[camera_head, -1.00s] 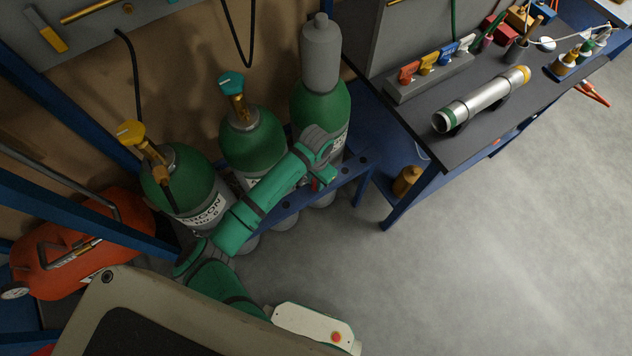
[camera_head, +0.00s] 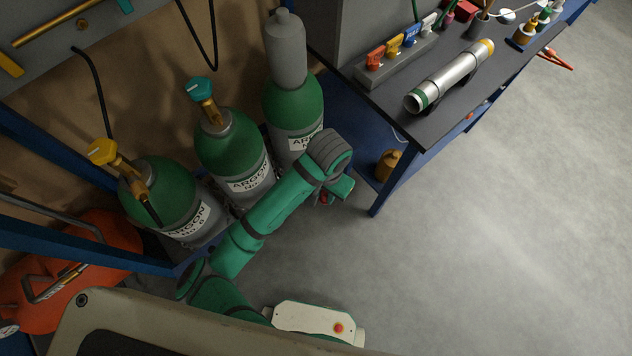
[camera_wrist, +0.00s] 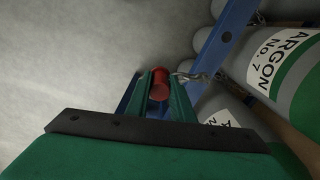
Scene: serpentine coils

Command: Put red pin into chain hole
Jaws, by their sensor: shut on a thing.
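The red pin (camera_wrist: 160,85) sits upright between the two green fingers of my gripper (camera_wrist: 161,98) in the wrist view. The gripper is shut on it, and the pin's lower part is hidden. A metal chain (camera_wrist: 192,76) lies just right of the pin, running towards a blue rail with holes (camera_wrist: 226,37). I cannot tell which hole is the chain hole, or whether pin and chain touch. In the head view my gripper (camera_head: 326,196) is low in front of the right-hand cylinder, with a bit of red showing; my green arm hides most of the rail.
Green and grey argon cylinders (camera_head: 235,155) stand in a row behind my arm; one shows close in the wrist view (camera_wrist: 285,75). A dark workbench (camera_head: 445,115) with a metal tube (camera_head: 450,77) stands at right. An orange machine (camera_head: 75,255) is at left. The grey floor at right is clear.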

